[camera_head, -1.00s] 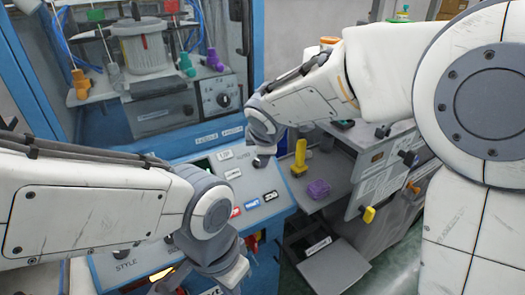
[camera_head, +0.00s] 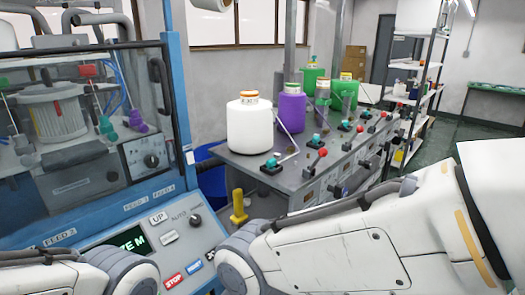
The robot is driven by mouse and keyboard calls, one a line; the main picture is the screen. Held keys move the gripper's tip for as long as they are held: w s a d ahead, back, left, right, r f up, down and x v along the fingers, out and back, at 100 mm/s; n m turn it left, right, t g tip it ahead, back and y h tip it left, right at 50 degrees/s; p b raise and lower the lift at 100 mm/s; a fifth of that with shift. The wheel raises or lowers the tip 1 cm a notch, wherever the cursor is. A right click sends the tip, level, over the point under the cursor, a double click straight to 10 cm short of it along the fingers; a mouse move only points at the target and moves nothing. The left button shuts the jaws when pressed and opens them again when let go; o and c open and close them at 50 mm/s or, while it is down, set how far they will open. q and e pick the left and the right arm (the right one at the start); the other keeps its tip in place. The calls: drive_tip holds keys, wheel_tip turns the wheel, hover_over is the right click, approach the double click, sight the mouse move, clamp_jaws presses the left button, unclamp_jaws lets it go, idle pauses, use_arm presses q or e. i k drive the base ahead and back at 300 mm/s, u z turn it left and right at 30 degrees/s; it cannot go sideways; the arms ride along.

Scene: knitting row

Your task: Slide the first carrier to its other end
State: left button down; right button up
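The blue-framed machine (camera_head: 170,70) stands at the left with a clear window. Behind it are a pale ribbed cylinder (camera_head: 52,108) and coloured knobbed parts, among them a green one (camera_head: 107,128) and a purple one (camera_head: 136,120). A grey bench (camera_head: 265,200) at centre has levers with a red knob (camera_head: 323,152) and a teal knob (camera_head: 271,163). I cannot tell which part is the first carrier. My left arm shows at the bottom left and my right arm crosses the lower right; both grippers are outside the frame.
A sloped control panel (camera_head: 180,238) has a lit display (camera_head: 130,238) and a red STOP button (camera_head: 174,281). A yellow handle (camera_head: 238,207) stands beside the panel. A shelf rack (camera_head: 418,100) and open floor lie at the right.

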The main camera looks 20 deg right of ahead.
sight(306, 189)
drive_tip(key=z, duration=0.05)
drive_tip(key=k, duration=0.25)
drive_tip(key=z, duration=0.6)
drive_tip(key=i, duration=0.2)
drive_tip(key=z, duration=0.15)
